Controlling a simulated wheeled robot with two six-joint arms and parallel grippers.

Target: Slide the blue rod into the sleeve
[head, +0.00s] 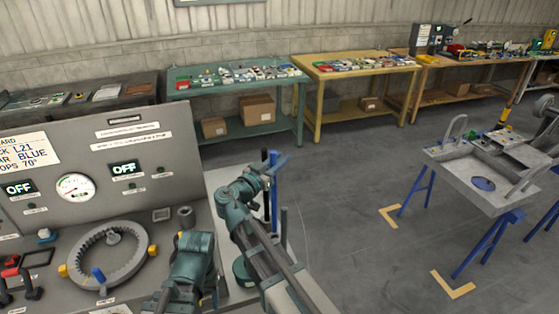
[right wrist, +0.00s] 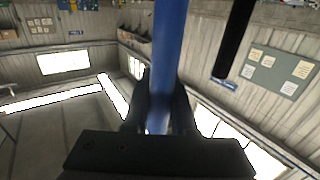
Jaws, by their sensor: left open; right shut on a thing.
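The blue rod (head: 274,185) stands roughly upright in my right gripper (head: 268,168), which is shut on it above the pale bench beside the console. In the right wrist view the blue rod (right wrist: 168,50) runs between the fingers of my right gripper (right wrist: 160,105). My left gripper (head: 190,245) is low in front of the console, empty as far as I see; its fingertips are hard to make out.
The console carries a toothed ring (head: 72,271) with a blue handle, a gauge (head: 75,187) and displays reading OFF. A black rod (right wrist: 235,40) stands beside the blue one. A dark post (head: 284,224) rises from the bench. Open floor lies right, before a blue-legged stand (head: 470,185).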

